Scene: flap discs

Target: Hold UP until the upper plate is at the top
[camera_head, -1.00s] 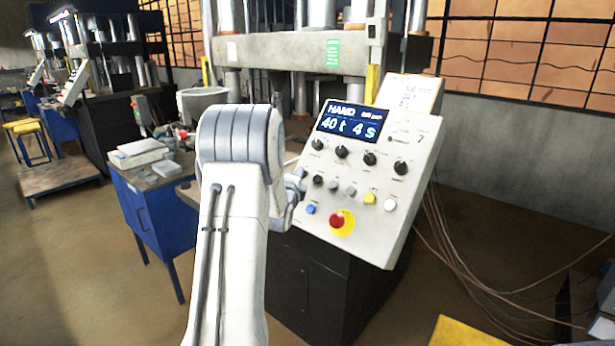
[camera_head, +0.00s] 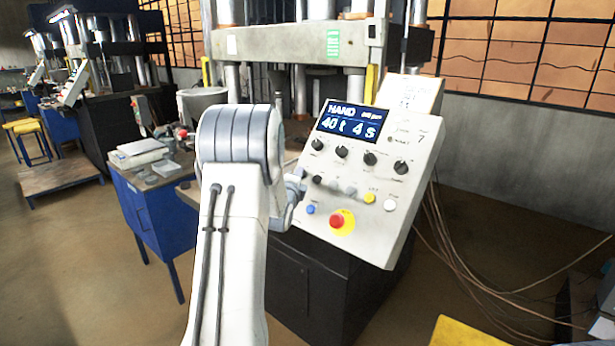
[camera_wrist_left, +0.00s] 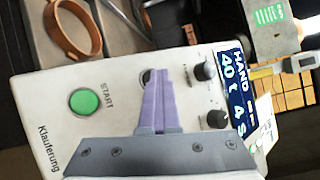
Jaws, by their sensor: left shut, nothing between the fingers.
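The press's upper plate is the grey crossbeam (camera_head: 270,43) with a green label, held between steel columns in the head view. The tilted control panel (camera_head: 420,165) stands in front of it, with a display (camera_head: 350,122) reading HAND, 40 t, 4 s. My left gripper (camera_wrist_left: 158,75) is shut and empty in the left wrist view, its tips over a dark round control on the panel and partly hiding it. Contact cannot be told. The green START button (camera_wrist_left: 84,101) is left of the fingers. My left arm hides the panel's left side in the head view.
A red emergency stop (camera_head: 337,221) on yellow sits low on the panel. A blue cabinet (camera_head: 150,215) stands left of my arm. Cables (camera_head: 470,270) hang at right. A copper-coloured ring (camera_wrist_left: 73,28) lies beyond the panel.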

